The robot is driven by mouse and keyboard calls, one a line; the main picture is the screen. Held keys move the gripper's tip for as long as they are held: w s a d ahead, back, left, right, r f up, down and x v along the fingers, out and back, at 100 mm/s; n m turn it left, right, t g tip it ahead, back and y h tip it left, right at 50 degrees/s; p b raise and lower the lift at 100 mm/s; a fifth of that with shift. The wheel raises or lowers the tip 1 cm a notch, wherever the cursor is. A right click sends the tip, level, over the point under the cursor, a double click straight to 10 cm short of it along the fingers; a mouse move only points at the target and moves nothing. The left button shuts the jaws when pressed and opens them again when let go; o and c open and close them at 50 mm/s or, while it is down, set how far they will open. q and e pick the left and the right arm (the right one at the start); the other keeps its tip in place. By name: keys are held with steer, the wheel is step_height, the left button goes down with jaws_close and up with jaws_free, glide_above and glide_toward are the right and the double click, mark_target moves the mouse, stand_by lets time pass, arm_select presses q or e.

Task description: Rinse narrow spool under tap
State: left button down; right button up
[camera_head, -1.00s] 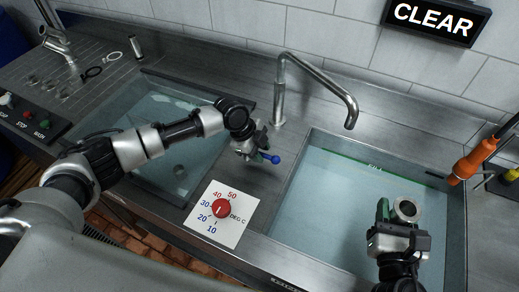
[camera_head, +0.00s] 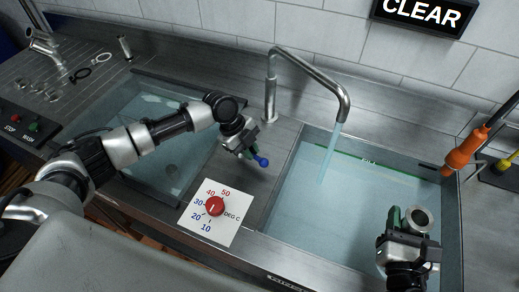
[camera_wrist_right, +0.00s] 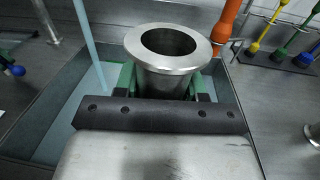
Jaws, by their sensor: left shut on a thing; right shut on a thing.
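The narrow spool, a flanged metal tube (camera_wrist_right: 168,78), is held upright between the green fingers of my right gripper (camera_head: 405,225), over the right part of the right basin. The spool also shows in the head view (camera_head: 419,219). The tap (camera_head: 308,75) stands behind the basin, and a stream of water (camera_head: 331,150) falls from its spout, to the left of the spool and apart from it. My left gripper (camera_head: 246,148) is shut on the tap's blue-tipped lever (camera_head: 262,161) between the two basins.
The right basin (camera_head: 280,196) and left basin (camera_head: 140,84) hold water. A red temperature dial (camera_head: 214,206) is on the front counter. An orange-handled tool (camera_head: 464,153) stands at the right. A sign (camera_head: 426,13) reads CLEAR.

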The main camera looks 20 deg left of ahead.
arm_select(q)
steer(key=c, duration=1.1)
jaws_free()
arm_select(e)
step_height(320, 180, down, 3)
steer(key=b, duration=0.3)
arm_select(q)
steer(key=v, duration=1.2)
